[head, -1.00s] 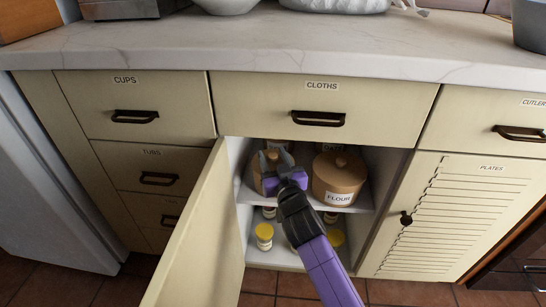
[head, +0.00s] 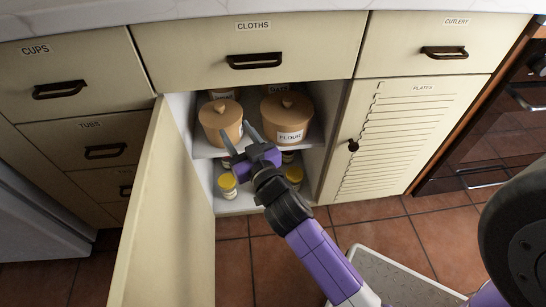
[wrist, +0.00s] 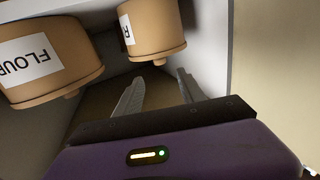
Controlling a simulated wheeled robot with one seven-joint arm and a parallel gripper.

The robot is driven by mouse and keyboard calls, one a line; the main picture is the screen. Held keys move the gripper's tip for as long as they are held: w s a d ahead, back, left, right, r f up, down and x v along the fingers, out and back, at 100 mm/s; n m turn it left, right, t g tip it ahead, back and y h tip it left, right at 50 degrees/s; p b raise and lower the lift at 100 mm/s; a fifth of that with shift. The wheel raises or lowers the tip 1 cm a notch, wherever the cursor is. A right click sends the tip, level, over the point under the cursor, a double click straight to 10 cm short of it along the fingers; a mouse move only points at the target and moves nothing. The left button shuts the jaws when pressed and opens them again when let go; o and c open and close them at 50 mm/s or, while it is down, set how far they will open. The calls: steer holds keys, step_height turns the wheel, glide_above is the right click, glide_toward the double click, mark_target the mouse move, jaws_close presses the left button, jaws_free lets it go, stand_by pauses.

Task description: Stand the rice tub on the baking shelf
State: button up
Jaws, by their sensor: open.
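No tub that I can read as rice shows. On the upper shelf (head: 206,151) of the open cabinet stand a brown lidded tub (head: 215,122) at left, its label largely hidden, and the flour tub (head: 287,112) at right. The left one also shows in the wrist view, upside down, as a tub (wrist: 155,28) with a partly cut-off label, beside the flour tub (wrist: 50,60). Two more labelled tubs stand behind, mostly hidden. My gripper (head: 238,133) is open and empty, in front of the left tub; its fingers (wrist: 161,76) also show in the wrist view. No shelf label for baking is visible.
The cabinet door (head: 165,215) stands open on the left. Yellow-lidded jars (head: 227,183) stand on the cabinet floor below. The plates door (head: 410,140) at right is closed, as are the cups drawer (head: 75,68) and cloths drawer (head: 290,42).

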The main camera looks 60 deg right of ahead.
steer(key=s+a+f+n+y, duration=0.2)
steer(key=s+a+f+y, duration=0.15)
steer(key=s+a, duration=0.45)
steer(key=s+a+r+n+y, duration=0.1)
steer(key=s+a, duration=0.4)
steer(key=s, duration=0.5)
steer(key=s+a+r+n+y, duration=0.2)
steer(key=s+a+n+y, duration=0.1)
steer(key=s, duration=0.8)
steer(key=a+y, duration=0.1)
steer(key=a, duration=0.1)
steer(key=shift+a+r+g, duration=0.15)
steer(key=shift+a+g, duration=0.2)
steer(key=shift+g, duration=0.05)
steer(key=shift+s+y, duration=0.1)
steer(key=shift+y, duration=0.15)
